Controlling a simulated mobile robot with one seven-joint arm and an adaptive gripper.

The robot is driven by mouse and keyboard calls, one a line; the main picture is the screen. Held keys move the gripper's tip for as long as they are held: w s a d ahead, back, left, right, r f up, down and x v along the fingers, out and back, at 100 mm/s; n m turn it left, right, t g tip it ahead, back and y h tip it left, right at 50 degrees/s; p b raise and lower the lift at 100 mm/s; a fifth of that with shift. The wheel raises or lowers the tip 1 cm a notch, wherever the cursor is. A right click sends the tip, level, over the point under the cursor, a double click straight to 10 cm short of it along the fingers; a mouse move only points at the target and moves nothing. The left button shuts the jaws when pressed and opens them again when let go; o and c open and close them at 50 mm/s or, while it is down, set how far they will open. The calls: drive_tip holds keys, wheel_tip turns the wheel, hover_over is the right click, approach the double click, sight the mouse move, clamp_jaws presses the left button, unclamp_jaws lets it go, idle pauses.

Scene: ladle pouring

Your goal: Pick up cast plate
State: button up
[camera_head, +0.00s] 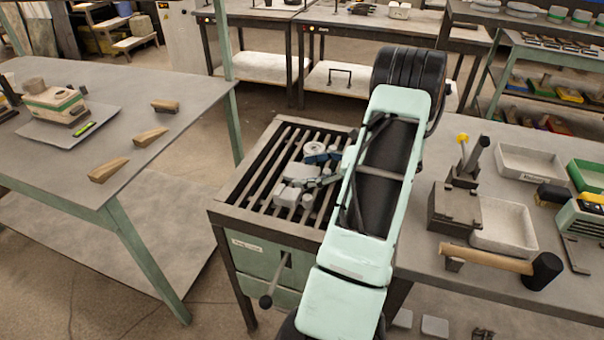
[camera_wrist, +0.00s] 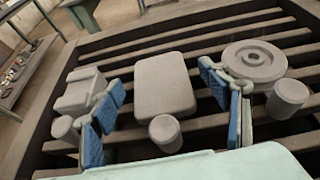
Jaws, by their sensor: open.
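The cast plate (camera_wrist: 165,82) is a flat grey rounded rectangle lying on the dark slatted grate, with a short round stub (camera_wrist: 165,130) at its near edge. In the head view the cast plate (camera_head: 299,171) is partly hidden by my gripper (camera_head: 318,171). In the wrist view my gripper (camera_wrist: 162,98) is open, with one blue-padded finger on each side of the plate. Gaps show between the pads and the plate's sides. I cannot tell the exact height of the fingertips over the grate.
A blocky casting (camera_wrist: 80,92) lies left of the plate and a round casting (camera_wrist: 253,62) right of it, both close to the fingers. The grate's raised frame (camera_head: 225,205) surrounds them. A hammer (camera_head: 490,258) and bins lie on the right table.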

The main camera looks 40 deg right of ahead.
drive_tip(key=shift+c, duration=0.7)
drive_tip(key=c, duration=1.3)
drive_tip(key=shift+c, duration=0.3)
drive_tip(key=shift+r, duration=0.15)
